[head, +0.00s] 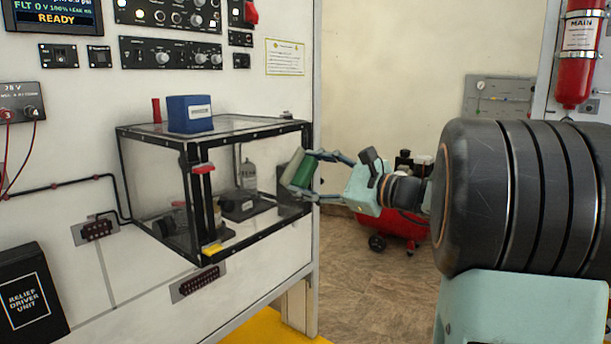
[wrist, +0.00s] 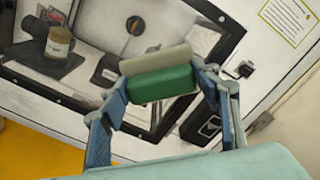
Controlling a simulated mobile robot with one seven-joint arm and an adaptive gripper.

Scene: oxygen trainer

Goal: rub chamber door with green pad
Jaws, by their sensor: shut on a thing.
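The green pad (head: 303,174) has a pale beige face on the side towards the chamber; it also shows in the wrist view (wrist: 162,84). My gripper (head: 318,175) is shut on the pad, one finger at each end, as the wrist view (wrist: 160,88) shows. The chamber is a clear box with a black frame on the white wall panel. Its door (head: 252,237) is the clear, black-framed side facing my gripper, and its frame shows in the wrist view (wrist: 222,50). The pad is at the door's right part in the head view. I cannot tell whether it touches the pane.
A blue box (head: 190,115) and a red cylinder (head: 156,110) stand on top of the chamber. A labelled jar (head: 248,175) is inside. A red wheeled machine (head: 395,228) stands on the floor behind my arm. Open floor lies right of the panel.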

